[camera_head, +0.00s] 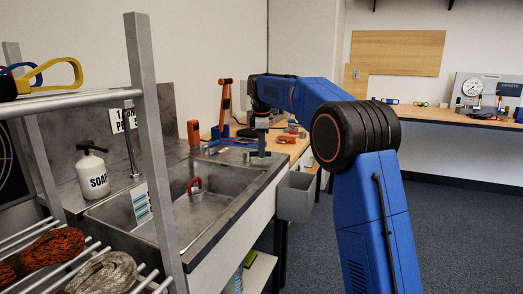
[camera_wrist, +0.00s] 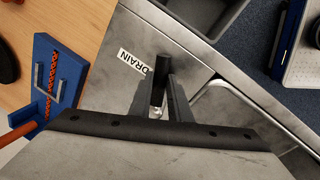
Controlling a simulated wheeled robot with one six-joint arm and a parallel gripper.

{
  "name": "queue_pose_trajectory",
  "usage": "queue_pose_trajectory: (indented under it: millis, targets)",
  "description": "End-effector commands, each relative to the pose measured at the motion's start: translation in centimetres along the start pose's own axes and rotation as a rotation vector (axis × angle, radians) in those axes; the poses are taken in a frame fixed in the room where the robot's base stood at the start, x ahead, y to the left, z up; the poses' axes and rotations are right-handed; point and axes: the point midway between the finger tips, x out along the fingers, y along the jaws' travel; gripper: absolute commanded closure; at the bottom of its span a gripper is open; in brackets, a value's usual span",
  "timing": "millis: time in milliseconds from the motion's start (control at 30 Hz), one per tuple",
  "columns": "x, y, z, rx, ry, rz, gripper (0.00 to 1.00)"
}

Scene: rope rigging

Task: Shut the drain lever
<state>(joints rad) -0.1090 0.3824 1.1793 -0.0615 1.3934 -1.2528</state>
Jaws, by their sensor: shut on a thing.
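My gripper (camera_wrist: 162,92) points down at the metal counter in the wrist view. Its two dark fingers are closed around a short, dark grey upright piece, the drain lever (camera_wrist: 161,68), beside the white DRAIN label (camera_wrist: 132,63). The fingers hide part of the lever, and its angle is hard to tell. In the head view my gripper (camera_head: 262,150) is low over the counter at the sink's far end; the lever cannot be made out there.
A grey bin (camera_head: 295,197) hangs at the counter's front. A soap bottle (camera_head: 92,172) stands left of the sink. A rack (camera_head: 150,150) with rope coils is at the near left. A blue stand with orange rope (camera_wrist: 47,80) is on the wooden bench.

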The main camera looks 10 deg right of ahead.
Motion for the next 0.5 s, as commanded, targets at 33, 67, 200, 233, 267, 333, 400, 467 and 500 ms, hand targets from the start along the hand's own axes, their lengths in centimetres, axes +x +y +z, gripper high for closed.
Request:
queue_pose_trajectory:
  millis: [33,67,200,233,267,333,400,467,500]
  targets:
    - [0.0,0.2,0.1,-0.024,0.005,0.001,1.0]
    - [0.0,0.3,0.1,-0.041,0.009,0.001,1.0]
    - [0.1,1.0,0.1,-0.145,0.03,0.001,1.0]
    - [0.2,1.2,0.1,-0.171,0.035,0.001,1.0]
    - [0.3,1.3,0.1,-0.198,0.041,0.001,1.0]
    - [0.3,1.8,0.0,-0.262,0.053,0.001,1.0]
    - [0.4,2.1,-0.1,-0.329,0.066,0.002,1.0]
    - [0.4,2.5,-0.2,-0.385,0.078,0.002,1.0]
    - [0.5,2.7,-0.3,-0.423,0.085,0.002,1.0]
